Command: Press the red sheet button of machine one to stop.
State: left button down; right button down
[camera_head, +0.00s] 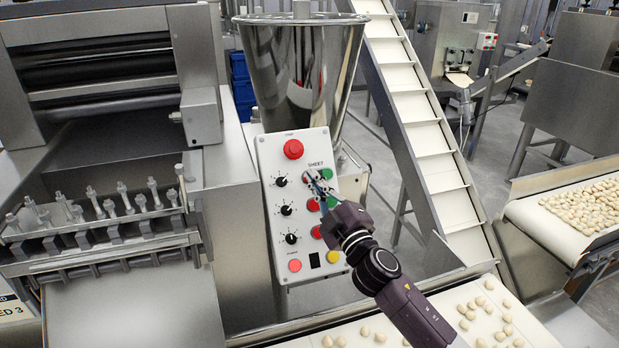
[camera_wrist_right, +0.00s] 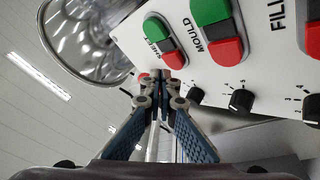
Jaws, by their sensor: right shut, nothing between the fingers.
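The white control panel (camera_head: 262,165) of the machine carries rows of black knobs with red and green buttons. In the right wrist view, the red sheet button (camera_wrist_right: 174,59) sits beside the green sheet button (camera_wrist_right: 156,30). In the head view, the fingers mostly cover the red sheet button; the green one (camera_head: 326,174) shows to its right. My right gripper (camera_head: 314,180) is shut and empty, its fingertips at the red sheet button. The fingertips (camera_wrist_right: 160,76) look very close to it in the wrist view; I cannot tell whether they touch. My left gripper is not in view.
A red mushroom button (camera_head: 293,149) sits at the panel's top. Red mould (camera_wrist_right: 225,50) and fill (camera_wrist_right: 314,40) buttons are nearby. A steel hopper (camera_head: 300,75) stands behind the panel, an inclined conveyor (camera_head: 420,120) to its right.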

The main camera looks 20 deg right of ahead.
jog(key=shift+w+f, duration=0.1)
dwell(0.7)
jog(key=shift+w+f, duration=0.15)
jog(key=shift+w, duration=0.15)
jog(key=shift+w+f+b, duration=0.25)
jog(key=shift+w+b, duration=0.05)
jog(key=shift+b, duration=0.25)
dwell(0.5)
jog(key=shift+s+r, duration=0.1)
jog(key=shift+r, duration=0.05)
jog(key=shift+s+r+p, duration=0.2)
jog(key=shift+s+p, duration=0.1)
jog(key=shift+p, duration=0.25)
jog(key=shift+s+r, duration=0.1)
jog(key=shift+s, duration=0.2)
